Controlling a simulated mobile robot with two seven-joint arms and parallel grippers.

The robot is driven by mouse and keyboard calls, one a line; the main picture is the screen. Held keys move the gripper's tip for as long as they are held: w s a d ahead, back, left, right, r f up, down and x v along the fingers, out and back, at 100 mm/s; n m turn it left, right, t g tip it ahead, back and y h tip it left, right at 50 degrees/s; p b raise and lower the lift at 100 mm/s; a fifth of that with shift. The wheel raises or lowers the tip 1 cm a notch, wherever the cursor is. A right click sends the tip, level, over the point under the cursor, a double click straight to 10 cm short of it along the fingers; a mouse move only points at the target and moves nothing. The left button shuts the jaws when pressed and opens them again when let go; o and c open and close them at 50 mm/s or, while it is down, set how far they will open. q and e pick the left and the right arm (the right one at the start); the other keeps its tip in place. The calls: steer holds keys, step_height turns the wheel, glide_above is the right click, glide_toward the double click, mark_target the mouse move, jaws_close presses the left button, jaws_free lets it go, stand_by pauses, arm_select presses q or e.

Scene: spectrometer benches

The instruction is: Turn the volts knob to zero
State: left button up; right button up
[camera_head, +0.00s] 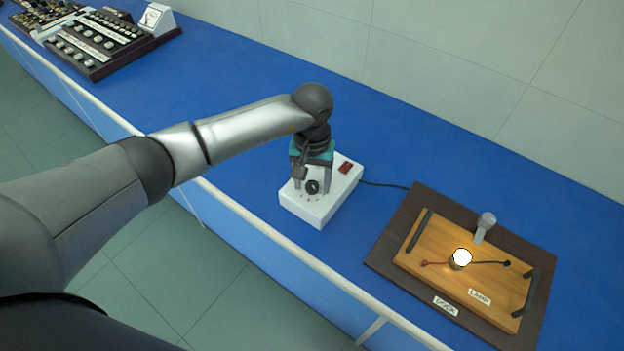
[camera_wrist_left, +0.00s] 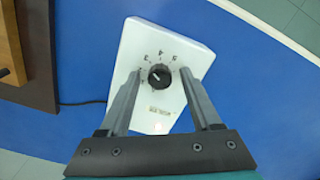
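The black volts knob (camera_head: 312,187) sits on the white control box (camera_head: 322,213) on the blue bench. In the left wrist view, the knob (camera_wrist_left: 160,76) is ringed by printed digits; 3, 4 and 5 can be made out. A pale mark shows on the knob, but its exact setting is too small to tell. My left gripper (camera_head: 313,188) is over the box, pointing down. In the left wrist view its fingers (camera_wrist_left: 158,82) are apart, one on each side of the knob, with gaps between them and it. My right gripper is out of view.
The wooden lamp board (camera_head: 440,228), with a glowing bulb (camera_head: 462,258), lies on a dark dock (camera_head: 398,258). Panels of knobs (camera_head: 88,45) stand far left. Bench between is clear.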

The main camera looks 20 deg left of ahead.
arm_select(q)
jaws_close()
